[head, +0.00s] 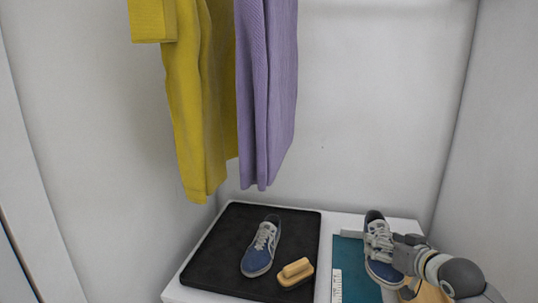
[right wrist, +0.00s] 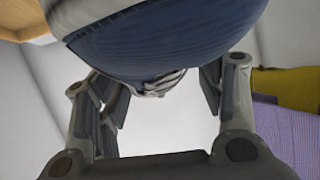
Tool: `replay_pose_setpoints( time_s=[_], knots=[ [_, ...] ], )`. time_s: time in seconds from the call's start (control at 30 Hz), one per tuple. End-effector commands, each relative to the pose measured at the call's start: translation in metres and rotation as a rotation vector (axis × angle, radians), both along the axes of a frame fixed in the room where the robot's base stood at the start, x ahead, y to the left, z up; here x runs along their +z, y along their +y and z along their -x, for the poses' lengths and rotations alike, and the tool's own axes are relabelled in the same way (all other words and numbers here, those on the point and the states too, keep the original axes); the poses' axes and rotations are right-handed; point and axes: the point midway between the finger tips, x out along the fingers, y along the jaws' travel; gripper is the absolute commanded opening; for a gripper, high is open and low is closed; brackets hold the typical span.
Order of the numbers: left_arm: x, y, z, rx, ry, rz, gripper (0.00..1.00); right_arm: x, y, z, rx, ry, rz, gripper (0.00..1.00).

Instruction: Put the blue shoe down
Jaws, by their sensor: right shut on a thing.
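One blue shoe (head: 378,262) with pale laces is at the right side of the bench, over a teal sheet (head: 352,260). My right gripper (head: 397,246) is shut on this shoe from the right. In the right wrist view the blue shoe (right wrist: 165,35) fills the top, with the fingers of the right gripper (right wrist: 158,88) on either side of it. I cannot tell whether its sole touches the surface below. A matching blue shoe (head: 262,248) lies on the black mat (head: 218,262) at the left. My left gripper is not in view.
A wooden brush (head: 296,273) lies on the black mat beside the left shoe. A white ruler (head: 337,287) lies along the teal sheet. A yellow garment (head: 197,110) and a purple garment (head: 266,90) hang above. Walls enclose the white bench (head: 327,228).

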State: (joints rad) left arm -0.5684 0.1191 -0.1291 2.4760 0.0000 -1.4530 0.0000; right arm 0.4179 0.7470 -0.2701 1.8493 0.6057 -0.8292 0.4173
Motion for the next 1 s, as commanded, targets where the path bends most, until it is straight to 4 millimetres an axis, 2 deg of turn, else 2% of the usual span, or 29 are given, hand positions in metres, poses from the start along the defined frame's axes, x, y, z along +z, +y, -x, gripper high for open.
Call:
replay_pose_setpoints(
  time_s=[0.03,0.2,0.4,0.63,0.7,1.0],
  knots=[
    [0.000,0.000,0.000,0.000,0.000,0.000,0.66,0.006,0.020,0.010,0.009,-0.007,-0.004,0.27],
    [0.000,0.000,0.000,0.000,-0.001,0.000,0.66,0.027,0.067,0.044,-0.018,-0.009,-0.004,0.27],
    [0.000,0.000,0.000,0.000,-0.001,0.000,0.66,0.061,0.100,0.090,-0.094,-0.013,-0.006,0.27],
    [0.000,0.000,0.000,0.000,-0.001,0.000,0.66,0.094,0.112,0.141,-0.199,-0.012,-0.007,0.27],
    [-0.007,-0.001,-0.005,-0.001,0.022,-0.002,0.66,0.110,0.110,0.139,-0.205,-0.004,-0.002,0.27],
    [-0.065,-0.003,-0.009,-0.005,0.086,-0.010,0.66,0.155,0.110,0.138,-0.202,-0.003,0.000,0.27]
  ],
)
